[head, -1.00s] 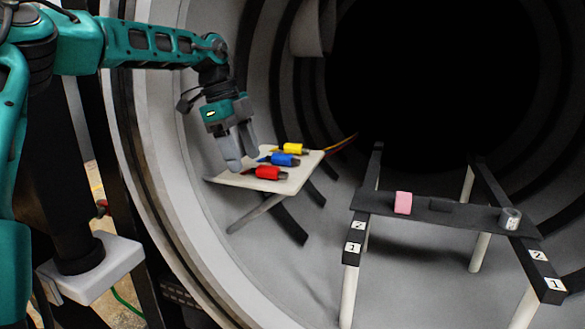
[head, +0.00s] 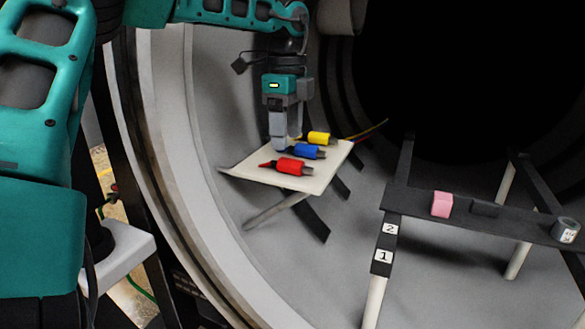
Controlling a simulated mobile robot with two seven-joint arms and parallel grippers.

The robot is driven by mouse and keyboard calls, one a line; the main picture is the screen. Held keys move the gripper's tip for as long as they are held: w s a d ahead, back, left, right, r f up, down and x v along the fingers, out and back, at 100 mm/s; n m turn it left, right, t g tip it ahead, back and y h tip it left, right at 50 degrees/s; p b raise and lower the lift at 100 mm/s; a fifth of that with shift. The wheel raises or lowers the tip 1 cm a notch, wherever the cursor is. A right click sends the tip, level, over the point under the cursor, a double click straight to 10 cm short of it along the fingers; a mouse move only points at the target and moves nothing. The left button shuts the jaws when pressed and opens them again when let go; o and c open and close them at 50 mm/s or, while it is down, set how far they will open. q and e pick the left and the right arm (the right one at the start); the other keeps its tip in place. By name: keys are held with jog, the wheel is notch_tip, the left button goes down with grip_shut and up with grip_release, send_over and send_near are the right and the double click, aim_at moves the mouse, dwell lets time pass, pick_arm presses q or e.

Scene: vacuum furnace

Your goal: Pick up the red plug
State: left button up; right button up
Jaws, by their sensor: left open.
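The red plug (head: 291,167) lies on its side on a small cream-coloured shelf (head: 250,175), nearest the front. The blue plug (head: 308,151) and the yellow plug (head: 320,138) lie behind it in a row. My left gripper (head: 280,146) points down over the shelf, with its fingers just behind and left of the red plug, next to the blue plug's left end. It is open and holds nothing. The fingers overlap in this view, so the gap between them is hidden. I cannot tell whether the fingertips touch the shelf. My right gripper is not in view.
A black rack (head: 461,207) with numbered labels stands to the right, holding a pink block (head: 442,204) and a silver cylinder (head: 565,230). The curved furnace wall (head: 200,130) is left of the shelf. Open space lies between shelf and rack.

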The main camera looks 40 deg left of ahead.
aim_at(287, 159)
pick_arm(q)
notch_tip(287, 159, down, 6)
jog(key=shift+a+r, duration=0.1)
dwell(0.4)
jog(key=c, duration=1.1)
jog(key=shift+r, duration=0.1)
jog(key=shift+c, duration=0.2)
notch_tip(287, 159, up, 20)
jog(key=p, duration=0.2)
